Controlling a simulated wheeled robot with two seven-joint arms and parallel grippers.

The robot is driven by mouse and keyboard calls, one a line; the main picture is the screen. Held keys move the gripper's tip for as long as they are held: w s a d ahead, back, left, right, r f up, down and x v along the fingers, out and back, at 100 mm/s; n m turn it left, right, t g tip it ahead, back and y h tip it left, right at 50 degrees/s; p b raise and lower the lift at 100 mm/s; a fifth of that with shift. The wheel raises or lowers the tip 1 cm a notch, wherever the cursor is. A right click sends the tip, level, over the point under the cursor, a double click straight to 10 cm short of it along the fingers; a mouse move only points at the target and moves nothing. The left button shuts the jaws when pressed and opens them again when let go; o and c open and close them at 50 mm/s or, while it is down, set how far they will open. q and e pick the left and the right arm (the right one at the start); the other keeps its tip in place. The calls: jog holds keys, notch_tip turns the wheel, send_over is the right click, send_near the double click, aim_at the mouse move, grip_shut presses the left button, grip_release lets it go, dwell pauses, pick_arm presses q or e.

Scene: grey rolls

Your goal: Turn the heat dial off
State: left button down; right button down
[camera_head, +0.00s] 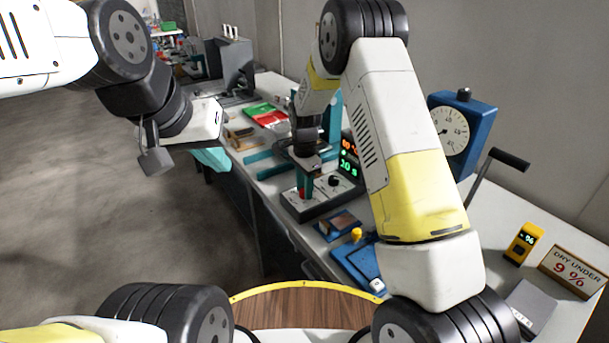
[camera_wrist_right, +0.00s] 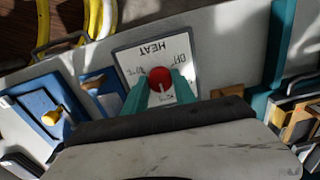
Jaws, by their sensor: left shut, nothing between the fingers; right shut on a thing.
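The red heat dial (camera_wrist_right: 160,77) sits on a white panel (camera_wrist_right: 130,62) marked HEAT and OFF, shown upside down in the right wrist view. The teal fingers of my right gripper (camera_wrist_right: 160,86) are shut on the dial, one on each side. In the head view the right gripper (camera_head: 305,186) is over the left part of the dial's panel (camera_head: 318,200), and only a bit of red shows. The dial's exact setting is hard to read. My left gripper (camera_head: 211,157) is shut and empty, off the bench's left edge.
A black knob (camera_head: 333,180) stands on the same panel, before a display (camera_head: 349,157) with red and green digits. Blue fixtures (camera_head: 352,262), a dial gauge (camera_head: 452,130), a yellow meter (camera_head: 522,243) and a "DRY UNDER 9 %" sign (camera_head: 572,270) stand nearby.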

jog(key=n, duration=1.1)
jog(key=shift+n, duration=0.4)
jog(key=n, duration=1.1)
jog(key=shift+n, duration=0.4)
jog(key=c, duration=1)
grip_release()
jog(key=shift+d, duration=0.1)
